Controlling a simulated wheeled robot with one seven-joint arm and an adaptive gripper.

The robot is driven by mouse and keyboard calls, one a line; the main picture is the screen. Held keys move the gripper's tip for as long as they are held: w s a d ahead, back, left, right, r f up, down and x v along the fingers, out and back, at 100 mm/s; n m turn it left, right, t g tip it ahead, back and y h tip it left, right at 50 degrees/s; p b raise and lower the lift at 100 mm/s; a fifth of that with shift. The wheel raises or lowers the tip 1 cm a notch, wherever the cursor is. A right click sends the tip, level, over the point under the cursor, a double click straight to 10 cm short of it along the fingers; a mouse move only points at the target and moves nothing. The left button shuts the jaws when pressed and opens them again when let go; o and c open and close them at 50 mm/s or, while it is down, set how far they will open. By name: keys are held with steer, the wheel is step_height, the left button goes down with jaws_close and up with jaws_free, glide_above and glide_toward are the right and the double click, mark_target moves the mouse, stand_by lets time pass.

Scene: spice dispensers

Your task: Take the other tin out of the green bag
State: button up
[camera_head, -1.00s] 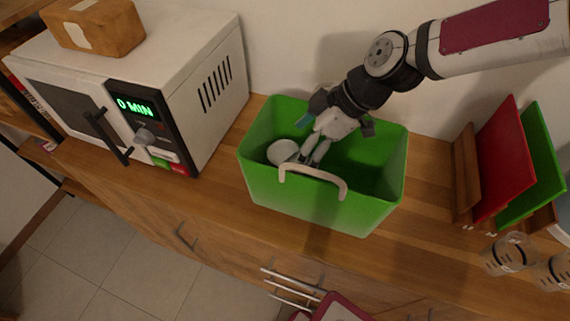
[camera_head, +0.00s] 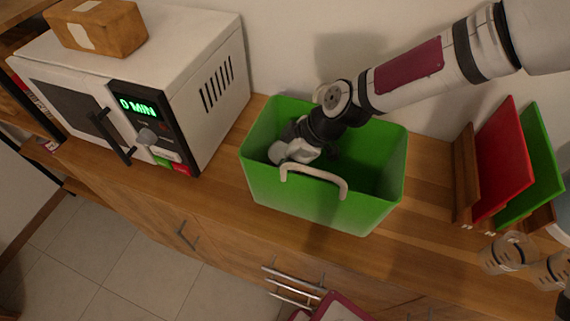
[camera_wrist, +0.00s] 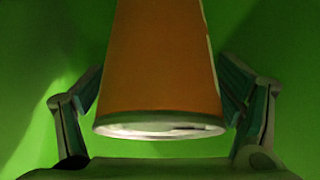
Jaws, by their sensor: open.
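The green bag (camera_head: 330,205) stands open on the wooden counter, with a pale handle (camera_head: 314,176) at its front rim. My gripper (camera_head: 283,158) is down inside the bag at its left side. In the wrist view an orange tin (camera_wrist: 158,60) with a silvery rim (camera_wrist: 158,127) lies between the two fingers of my gripper (camera_wrist: 160,105). The fingers are open, one on each side of the tin; whether either touches it is hard to tell. In the head view my gripper and arm hide the tin almost wholly.
A white microwave (camera_head: 185,60) with a brown package (camera_head: 95,27) on top stands to the left of the bag. A rack with a red board (camera_head: 502,160) and a green board (camera_head: 541,165) stands to the right, with glass jars (camera_head: 507,253) in front.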

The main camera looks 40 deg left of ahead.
steer(key=c, duration=1.6)
steer(key=shift+c, duration=0.2)
steer(key=shift+r, duration=0.15)
